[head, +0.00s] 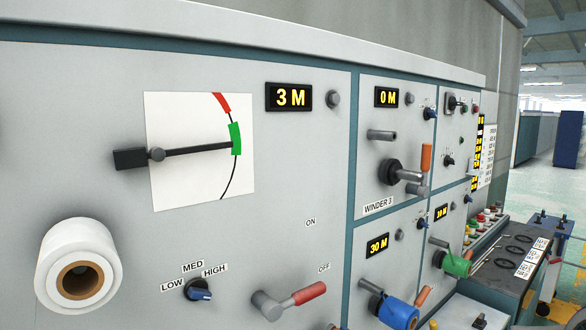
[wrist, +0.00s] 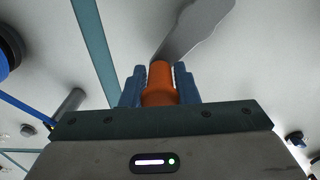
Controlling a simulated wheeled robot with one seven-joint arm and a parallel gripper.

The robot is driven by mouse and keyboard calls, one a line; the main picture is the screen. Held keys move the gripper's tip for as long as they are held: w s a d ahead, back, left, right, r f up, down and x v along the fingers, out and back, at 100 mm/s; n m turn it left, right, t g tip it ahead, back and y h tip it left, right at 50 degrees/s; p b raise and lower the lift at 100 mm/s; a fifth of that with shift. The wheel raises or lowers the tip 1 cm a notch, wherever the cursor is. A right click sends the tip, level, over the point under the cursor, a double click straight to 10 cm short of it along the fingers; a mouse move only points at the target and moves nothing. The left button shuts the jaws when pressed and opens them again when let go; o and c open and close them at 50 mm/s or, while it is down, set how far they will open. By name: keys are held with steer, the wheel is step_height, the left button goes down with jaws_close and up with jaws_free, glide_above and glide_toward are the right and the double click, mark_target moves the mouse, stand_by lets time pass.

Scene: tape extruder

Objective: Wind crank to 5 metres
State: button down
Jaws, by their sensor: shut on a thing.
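In the wrist view my gripper (wrist: 160,85) is shut on an orange crank handle (wrist: 160,82), a blue finger on each side. A grey crank arm (wrist: 195,25) runs from the handle up and to the right. My gripper does not show in the head view, so I cannot tell which winder this crank belongs to.
A gauge needle (head: 190,151) points at the green band. A white tape roll (head: 75,264) sticks out at lower left. A blue selector knob (head: 199,290) and a red-handled lever (head: 308,294) stand on the panel. Winders with blue (head: 398,312) and green (head: 456,263) rolls project at right.

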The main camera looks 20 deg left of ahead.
steer(key=shift+s+f, duration=0.1)
steer(key=shift+f, duration=0.15)
steer(key=shift+w+d+f+b, duration=0.2)
steer(key=shift+w+f+b, duration=0.25)
steer(key=shift+f+b, duration=0.3)
steer(key=shift+f, duration=0.1)
steer(key=shift+w+f+b, duration=0.2)
steer(key=shift+f+b, duration=0.6)
steer(key=shift+f, duration=0.1)
